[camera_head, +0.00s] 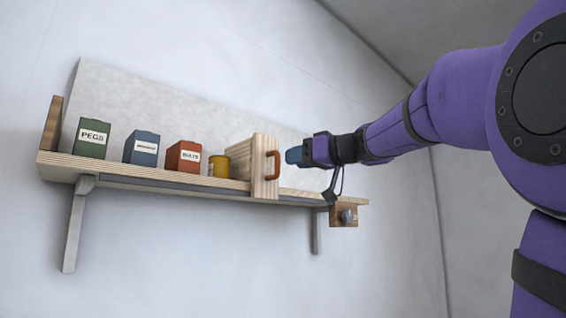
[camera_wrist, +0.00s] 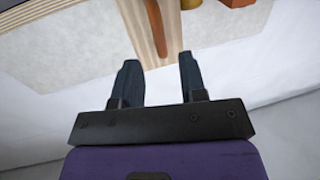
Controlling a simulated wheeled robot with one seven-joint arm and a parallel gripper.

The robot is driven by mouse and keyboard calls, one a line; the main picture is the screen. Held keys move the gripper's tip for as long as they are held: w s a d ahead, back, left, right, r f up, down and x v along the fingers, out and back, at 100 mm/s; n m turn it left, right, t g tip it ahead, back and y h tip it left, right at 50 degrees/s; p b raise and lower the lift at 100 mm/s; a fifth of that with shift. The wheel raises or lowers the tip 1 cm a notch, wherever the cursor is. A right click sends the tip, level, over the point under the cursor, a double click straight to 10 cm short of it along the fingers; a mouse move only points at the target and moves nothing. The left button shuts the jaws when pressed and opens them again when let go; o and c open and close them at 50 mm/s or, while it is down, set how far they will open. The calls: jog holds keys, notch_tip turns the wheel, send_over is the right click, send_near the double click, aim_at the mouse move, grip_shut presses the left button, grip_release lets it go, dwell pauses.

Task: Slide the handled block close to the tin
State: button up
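The handled block (camera_head: 262,168) is pale layered wood with an orange-brown handle (camera_head: 273,166) on its face. It stands upright at the right part of the shelf. A yellow cylindrical tin (camera_head: 219,166) stands just left of it, with little visible gap. My gripper (camera_head: 290,155) is right of the handle, apparently just short of it. In the wrist view, my gripper's two dark fingers (camera_wrist: 158,62) are spread and empty. The block (camera_wrist: 136,24) and handle (camera_wrist: 157,28) lie ahead of the gap. The yellow tin (camera_wrist: 190,4) shows at the top edge.
Box-shaped containers, red (camera_head: 184,157), blue (camera_head: 142,149) and green (camera_head: 93,138), line the shelf (camera_head: 130,172) to the left. A wooden end piece (camera_head: 52,123) closes its left end. A small wooden block with a grey knob (camera_head: 347,216) hangs below the right end.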

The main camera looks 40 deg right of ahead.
jog(key=shift+s+d, duration=0.2)
jog(key=shift+s, duration=0.9)
jog(key=shift+s+d, duration=0.2)
jog(key=shift+s, duration=0.85)
jog(key=w+a+f+m+g+y, duration=0.15)
jog(key=a+f+g, duration=0.35)
jog(key=a+f, duration=0.55)
jog(key=s+a+f+g+h, duration=0.1)
jog(key=s+a+f+g, duration=0.1)
jog(key=f, duration=0.7)
jog(key=s+a+f+g+h, duration=0.2)
jog(key=s+f, duration=0.3)
jog(key=f, duration=0.5)
jog(key=s+a+f+g+h, duration=0.2)
jog(key=s+a+f+g, duration=0.1)
jog(key=f, duration=0.6)
jog(key=shift+s+a+f+m, duration=0.25)
jog(key=shift+a+f+m, duration=0.1)
jog(key=shift+a, duration=0.25)
